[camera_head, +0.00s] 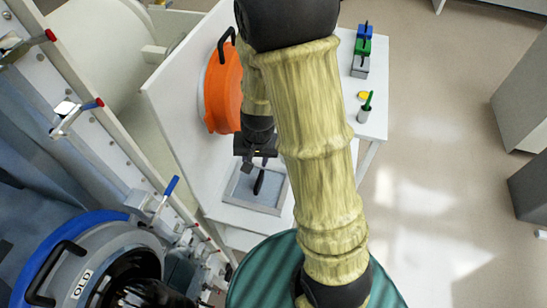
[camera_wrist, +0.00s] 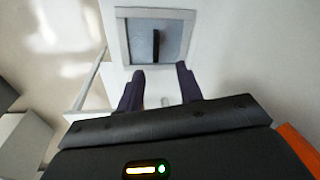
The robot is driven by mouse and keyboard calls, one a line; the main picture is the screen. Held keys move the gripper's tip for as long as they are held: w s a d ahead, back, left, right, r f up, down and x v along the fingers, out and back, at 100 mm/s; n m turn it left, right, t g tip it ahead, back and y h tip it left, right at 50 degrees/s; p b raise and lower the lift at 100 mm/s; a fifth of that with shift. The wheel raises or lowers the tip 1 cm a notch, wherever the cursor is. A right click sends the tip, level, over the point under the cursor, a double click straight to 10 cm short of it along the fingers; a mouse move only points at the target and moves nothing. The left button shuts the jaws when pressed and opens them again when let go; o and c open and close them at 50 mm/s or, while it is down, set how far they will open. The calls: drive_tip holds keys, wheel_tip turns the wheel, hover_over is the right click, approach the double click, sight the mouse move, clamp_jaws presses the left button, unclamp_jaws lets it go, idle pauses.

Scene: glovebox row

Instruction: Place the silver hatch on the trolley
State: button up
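The silver hatch (camera_head: 240,190) is a square grey panel with a black bar handle (camera_head: 259,182), set inside a lighter grey frame on a white surface. In the wrist view the hatch (camera_wrist: 142,40) is straight ahead, its handle (camera_wrist: 156,44) upright in the picture. My gripper (camera_head: 256,163) is just above the hatch in the head view. In the wrist view my gripper (camera_wrist: 160,72) is open and empty, its two dark fingers apart from the handle. A white table-like top (camera_head: 378,125) with legs stands to the right; I cannot tell if it is the trolley.
An orange round cover (camera_head: 222,90) with a black handle is left of my arm. A blue-rimmed port marked OLD (camera_head: 85,282) is lower left. Floor (camera_head: 430,170) is clear at right.

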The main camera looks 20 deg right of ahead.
drive_tip(key=s+d+r+n, duration=0.3)
drive_tip(key=s+r+n, duration=0.1)
drive_tip(key=s+r, duration=0.3)
wheel_tip(320, 180, up, 2)
drive_tip(key=shift+s+r+t+h, duration=0.1)
drive_tip(key=shift+s+t+h, duration=0.2)
drive_tip(key=shift+s+t, duration=0.1)
